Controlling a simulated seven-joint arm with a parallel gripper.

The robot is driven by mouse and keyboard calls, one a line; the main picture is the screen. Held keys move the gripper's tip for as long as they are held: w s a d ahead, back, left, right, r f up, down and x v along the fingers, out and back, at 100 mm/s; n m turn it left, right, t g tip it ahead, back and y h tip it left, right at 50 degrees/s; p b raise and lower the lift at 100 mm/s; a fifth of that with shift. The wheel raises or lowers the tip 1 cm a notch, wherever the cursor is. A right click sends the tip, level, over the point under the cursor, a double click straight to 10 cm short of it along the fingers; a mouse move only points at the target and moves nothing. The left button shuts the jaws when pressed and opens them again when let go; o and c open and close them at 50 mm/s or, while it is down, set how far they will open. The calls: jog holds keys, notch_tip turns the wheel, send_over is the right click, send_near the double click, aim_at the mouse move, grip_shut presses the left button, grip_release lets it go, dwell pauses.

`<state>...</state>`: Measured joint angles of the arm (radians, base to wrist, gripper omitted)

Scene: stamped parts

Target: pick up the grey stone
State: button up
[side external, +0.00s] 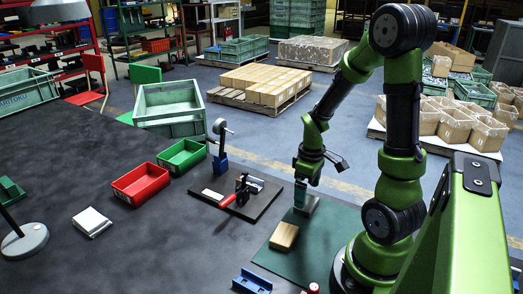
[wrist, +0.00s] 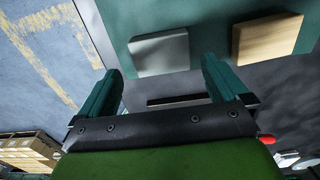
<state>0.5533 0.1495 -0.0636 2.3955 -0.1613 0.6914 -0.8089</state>
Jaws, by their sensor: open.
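The grey stone (wrist: 158,54) is a flat grey block lying on the green mat (wrist: 120,25) in the wrist view. It lies ahead of the open fingers of my gripper (wrist: 161,80), roughly in line with the gap between them. In the side view my gripper (side external: 301,194) points down, low at the mat's far edge. The grey stone (side external: 312,206) shows there close beside the fingers, partly covered. Whether they touch I cannot tell. Nothing shows between the fingers.
A wooden block (side external: 284,236) lies on the mat near the stone. A dark board (side external: 225,208) with a red-handled clamp (side external: 240,190) is to the left. Red (side external: 140,184) and green (side external: 182,156) bins stand farther back. A blue part (side external: 252,283) sits at the front.

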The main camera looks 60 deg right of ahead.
aim_at(307, 202)
notch_tip(307, 202, down, 4)
jog(key=shift+s+a+f, duration=0.1)
jog(key=shift+s, duration=0.05)
jog(key=c, duration=1.2)
notch_tip(307, 202, up, 10)
jog(key=shift+r, duration=0.15)
